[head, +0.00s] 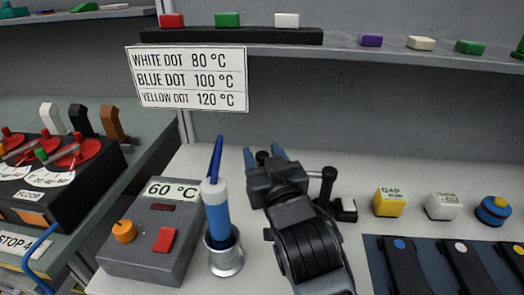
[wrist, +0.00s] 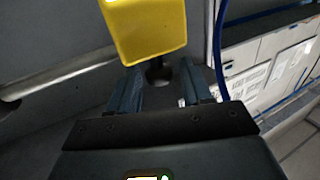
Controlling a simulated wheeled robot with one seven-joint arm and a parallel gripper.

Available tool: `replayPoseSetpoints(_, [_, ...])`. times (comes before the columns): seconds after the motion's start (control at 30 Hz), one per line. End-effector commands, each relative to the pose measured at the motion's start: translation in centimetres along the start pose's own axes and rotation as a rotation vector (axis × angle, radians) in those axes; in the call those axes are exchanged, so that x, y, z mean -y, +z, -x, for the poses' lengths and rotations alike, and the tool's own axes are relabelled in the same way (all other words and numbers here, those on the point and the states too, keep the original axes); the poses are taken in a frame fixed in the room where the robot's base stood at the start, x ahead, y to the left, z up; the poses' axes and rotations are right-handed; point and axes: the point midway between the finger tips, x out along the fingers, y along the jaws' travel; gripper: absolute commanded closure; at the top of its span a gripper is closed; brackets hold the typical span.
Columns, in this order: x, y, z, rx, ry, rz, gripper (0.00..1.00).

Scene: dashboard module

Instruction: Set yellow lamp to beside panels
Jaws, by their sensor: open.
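My gripper (head: 264,157) is open above the pale bench in the head view, with its fingertips pointing toward the back wall. In the wrist view my gripper (wrist: 158,85) has its two fingers apart, and a dark rounded piece shows between them. A yellow block-like thing (wrist: 147,28) fills the top of that view just beyond the fingers, cut off by the edge. I cannot tell whether it is the yellow lamp. In the head view a yellow block (head: 390,202) marked "GAP" stands right of my gripper. Dark panels (head: 398,272) with coloured dots lie in front of it.
A grey box (head: 152,240) reading 60 °C and a blue-handled tool (head: 216,212) in a metal holder stand left of my gripper. A black lever (head: 328,183) is close on its right. A white block (head: 442,206) and a blue knob (head: 493,211) stand farther right.

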Motion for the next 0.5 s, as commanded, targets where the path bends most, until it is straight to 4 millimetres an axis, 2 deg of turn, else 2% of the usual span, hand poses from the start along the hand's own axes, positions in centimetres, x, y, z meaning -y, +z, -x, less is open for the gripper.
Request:
replayPoseSetpoints(0.13, [0.02,-0.02,-0.84,0.0,0.0,0.0,0.51])
replayPoseSetpoints(0.37, [0.01,-0.02,-0.92,-0.001,0.0,0.0,0.51])
replayPoseSetpoints(0.5, [0.01,-0.01,-0.91,-0.001,0.0,0.0,0.61])
